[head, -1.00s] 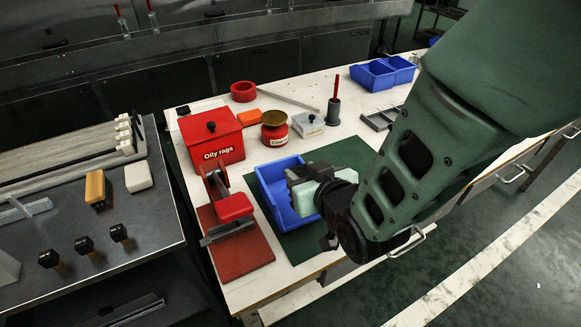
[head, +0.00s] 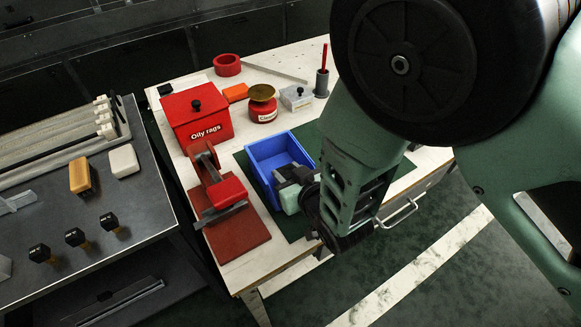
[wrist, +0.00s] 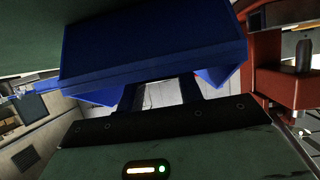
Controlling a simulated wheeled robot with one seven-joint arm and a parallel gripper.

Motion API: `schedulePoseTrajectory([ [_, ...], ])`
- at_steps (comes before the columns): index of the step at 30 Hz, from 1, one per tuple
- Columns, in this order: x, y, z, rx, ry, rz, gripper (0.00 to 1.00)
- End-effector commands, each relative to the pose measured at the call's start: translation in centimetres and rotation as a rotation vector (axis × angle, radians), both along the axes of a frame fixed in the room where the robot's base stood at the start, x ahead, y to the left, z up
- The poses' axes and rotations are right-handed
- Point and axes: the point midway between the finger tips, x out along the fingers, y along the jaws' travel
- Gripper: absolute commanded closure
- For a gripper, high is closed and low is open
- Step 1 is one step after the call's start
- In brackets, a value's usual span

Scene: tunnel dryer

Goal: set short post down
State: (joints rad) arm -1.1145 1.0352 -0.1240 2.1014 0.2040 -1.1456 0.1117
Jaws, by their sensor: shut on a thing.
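My gripper (head: 284,178) is at the front right part of the blue open bin (head: 255,152), on the dark green mat (head: 302,250). It is shut, and its fingers point over the bin. The arm hides part of the bin and mat. In the wrist view, the two dark fingers (wrist: 162,95) are below the blue bin wall (wrist: 150,45). The short post cannot be made out clearly in either view; what is between the fingers is mostly hidden or dark.
Left of the bin is a red press-like device (head: 228,190) on a red base. Behind stand the red "Oily rags" box (head: 200,125), a red can with a brass top (head: 263,108) and a grey block with a knob (head: 296,97). A grey side table (head: 110,190) is at left.

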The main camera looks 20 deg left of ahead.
Motion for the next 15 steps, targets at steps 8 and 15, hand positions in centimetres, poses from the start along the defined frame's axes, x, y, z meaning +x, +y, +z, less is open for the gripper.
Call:
schedulePoseTrajectory([
  [8,0.03,0.0,-0.13,0.001,0.0,0.0,0.92],
  [15,0.03,-0.01,-0.34,0.001,0.0,0.0,0.42],
])
